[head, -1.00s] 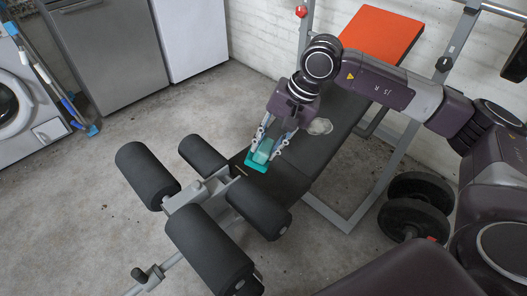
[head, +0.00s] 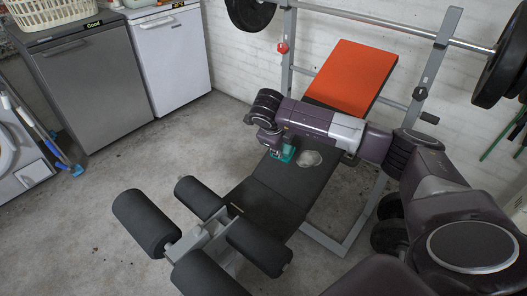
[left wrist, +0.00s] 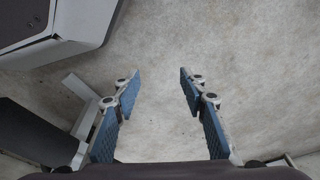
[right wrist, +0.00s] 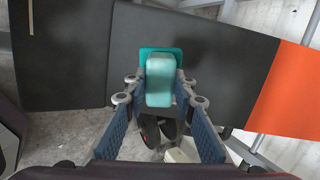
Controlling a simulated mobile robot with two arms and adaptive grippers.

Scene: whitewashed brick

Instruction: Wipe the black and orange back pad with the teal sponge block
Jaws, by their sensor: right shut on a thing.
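The back pad (head: 345,80) of the bench is orange at its far end and black nearer me. It also shows in the right wrist view (right wrist: 225,65), with its orange end at the right. My left gripper (left wrist: 160,82) is open and empty above bare floor.
The black seat pad (head: 265,207) and several foam rollers (head: 146,222) are on the near side of the bench. A barbell (head: 395,28) with plates rests across the uprights behind the back pad. Grey and white appliances (head: 97,80) stand at the back left. Floor to the left is clear.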

